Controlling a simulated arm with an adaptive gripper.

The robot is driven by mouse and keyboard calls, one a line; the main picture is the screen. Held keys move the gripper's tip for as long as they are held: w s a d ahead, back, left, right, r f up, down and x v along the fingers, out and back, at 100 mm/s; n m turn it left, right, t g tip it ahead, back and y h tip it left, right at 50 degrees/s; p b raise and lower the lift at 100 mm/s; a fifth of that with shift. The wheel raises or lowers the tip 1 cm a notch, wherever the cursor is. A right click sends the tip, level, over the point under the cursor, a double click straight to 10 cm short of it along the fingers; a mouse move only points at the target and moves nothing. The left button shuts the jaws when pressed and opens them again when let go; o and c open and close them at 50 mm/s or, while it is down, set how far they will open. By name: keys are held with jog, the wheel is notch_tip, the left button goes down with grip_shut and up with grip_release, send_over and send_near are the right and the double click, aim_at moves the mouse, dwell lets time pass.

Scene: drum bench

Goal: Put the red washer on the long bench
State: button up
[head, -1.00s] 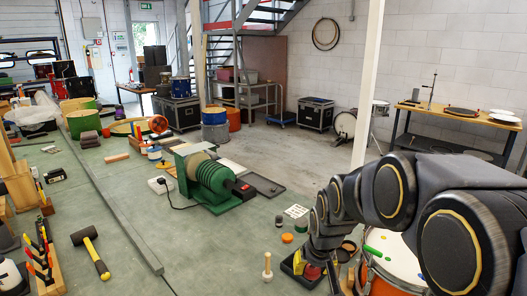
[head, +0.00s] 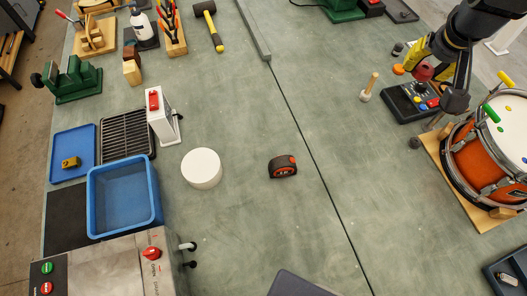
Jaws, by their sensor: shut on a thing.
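My gripper (head: 438,84) is at the upper right in the head view, low over a black control box (head: 402,103) with coloured buttons. A dark red round piece (head: 424,70) sits at its fingers and looks like the red washer. My gripper appears shut on it; the fingers partly hide it. Whether it touches anything below is unclear. An orange disc (head: 398,69) lies just left of it. A broad grey-green bench top (head: 235,120), likely the long bench, fills the middle of the view, with a dark seam running down it.
An orange drum (head: 480,160) stands right of the box, and a wooden peg (head: 370,87) left of it. A white cylinder (head: 201,168) and a tape measure (head: 283,167) stand mid-bench. A blue bin (head: 122,197) is at left. Bench around the seam is largely clear.

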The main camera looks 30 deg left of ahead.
jog(key=s+a+n+y, duration=0.1)
jog(key=s+a+n, duration=0.25)
jog(key=a, duration=0.85)
jog(key=n+g+y, duration=0.3)
jog(key=n+g, duration=0.1)
jog(key=n, duration=0.8)
send_over(177, 204)
jog(key=d, duration=0.1)
notch_tip(177, 204, down, 33)
jog(key=shift+d+f, duration=0.1)
jog(key=shift+f, duration=0.1)
jog(key=shift+f, duration=0.1)
jog(key=o, duration=0.4)
